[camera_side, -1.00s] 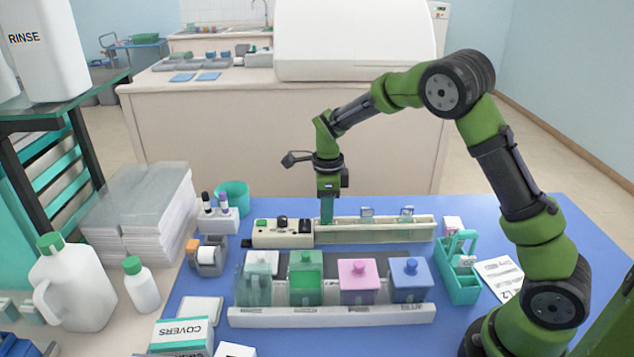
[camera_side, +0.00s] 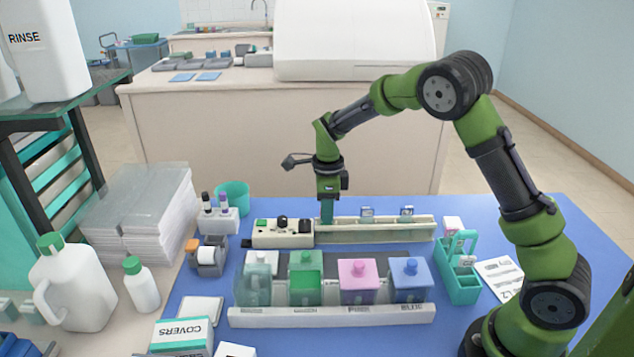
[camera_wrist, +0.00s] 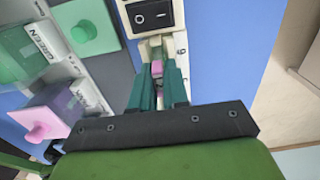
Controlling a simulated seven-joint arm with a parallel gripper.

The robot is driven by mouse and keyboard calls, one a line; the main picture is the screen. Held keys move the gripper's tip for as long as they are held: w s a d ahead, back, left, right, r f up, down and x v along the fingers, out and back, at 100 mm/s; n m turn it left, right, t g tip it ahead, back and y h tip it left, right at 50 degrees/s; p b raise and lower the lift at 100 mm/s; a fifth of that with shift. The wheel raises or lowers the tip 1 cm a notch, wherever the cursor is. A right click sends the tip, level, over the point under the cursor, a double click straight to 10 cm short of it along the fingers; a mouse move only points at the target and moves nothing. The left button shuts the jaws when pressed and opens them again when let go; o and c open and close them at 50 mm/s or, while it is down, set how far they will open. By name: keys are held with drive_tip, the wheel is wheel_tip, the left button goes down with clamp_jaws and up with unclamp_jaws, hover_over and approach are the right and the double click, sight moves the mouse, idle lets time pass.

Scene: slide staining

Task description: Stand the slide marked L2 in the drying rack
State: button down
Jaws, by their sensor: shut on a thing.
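My gripper (camera_side: 327,212) points straight down at the left end of the long cream drying rack (camera_side: 375,236). In the wrist view its green fingers (camera_wrist: 158,88) are closed on a thin slide, with a small pinkish part (camera_wrist: 157,68) showing between them. The slide's mark cannot be read, and its lower part is hidden by the fingers and the rack wall. I cannot tell whether it is seated in a slot. Two other slides stand in the rack, one near the middle (camera_side: 367,211) and one farther right (camera_side: 406,211).
A cream switch box (camera_side: 282,234) adjoins the rack's left end. In front stand staining jars with green (camera_side: 305,285), pink (camera_side: 358,282) and blue (camera_side: 409,281) colours. A green carrier (camera_side: 459,280) stands at the right beside a printed card marked L2 (camera_side: 500,276).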

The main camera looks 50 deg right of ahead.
drive_tip(key=shift+f, duration=0.25)
drive_tip(key=c, duration=1.1)
unclamp_jaws()
drive_tip(key=shift+o, duration=0.2)
wheel_tip(320, 180, up, 17)
